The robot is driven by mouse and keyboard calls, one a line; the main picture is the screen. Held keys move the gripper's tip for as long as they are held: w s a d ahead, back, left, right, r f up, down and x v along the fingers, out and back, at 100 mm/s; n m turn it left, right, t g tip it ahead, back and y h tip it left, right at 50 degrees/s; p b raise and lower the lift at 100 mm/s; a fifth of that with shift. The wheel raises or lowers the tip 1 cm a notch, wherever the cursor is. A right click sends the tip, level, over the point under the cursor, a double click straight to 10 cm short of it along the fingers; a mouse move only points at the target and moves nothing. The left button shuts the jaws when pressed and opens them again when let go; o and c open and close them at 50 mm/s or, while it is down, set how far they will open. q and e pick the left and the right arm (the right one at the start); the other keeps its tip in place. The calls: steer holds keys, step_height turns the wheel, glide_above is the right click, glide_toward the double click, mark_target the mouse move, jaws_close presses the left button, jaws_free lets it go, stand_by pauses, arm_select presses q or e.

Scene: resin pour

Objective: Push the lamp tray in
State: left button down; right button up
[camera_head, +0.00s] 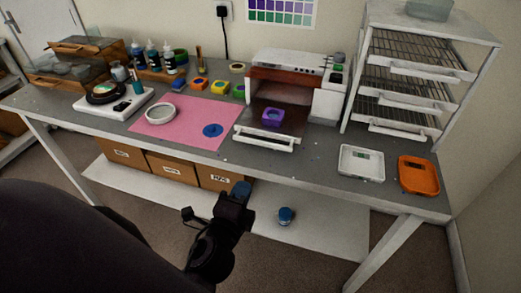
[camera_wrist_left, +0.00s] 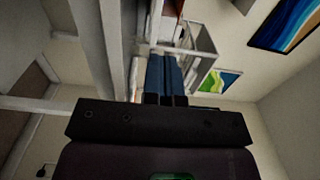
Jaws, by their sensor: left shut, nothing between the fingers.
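The lamp tray (camera_head: 264,138) is pulled out of the white lamp unit (camera_head: 290,63) at the back of the grey table. It has a white front with a handle, and a purple mould (camera_head: 272,117) sits on it. My left gripper (camera_head: 241,187) is in front of the table's front edge, nearer to me than the tray and apart from it. Its blue fingers are shut and empty; they also show in the left wrist view (camera_wrist_left: 166,78). My right gripper is not in view.
A pink mat (camera_head: 185,135) with a white ring (camera_head: 160,113) and a blue disc lies left of the tray. Cardboard boxes (camera_head: 172,169) stand under the table.

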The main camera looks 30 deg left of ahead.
mark_target(263, 144)
arm_select(q)
steer(key=p+x, duration=0.2)
steer(key=x, duration=1)
steer(key=shift+w+a, duration=0.1)
steer(key=shift+w, duration=0.1)
steer(key=shift+w+a+f, duration=0.1)
steer(key=shift+w+a, duration=0.05)
steer(key=shift+w, duration=0.5)
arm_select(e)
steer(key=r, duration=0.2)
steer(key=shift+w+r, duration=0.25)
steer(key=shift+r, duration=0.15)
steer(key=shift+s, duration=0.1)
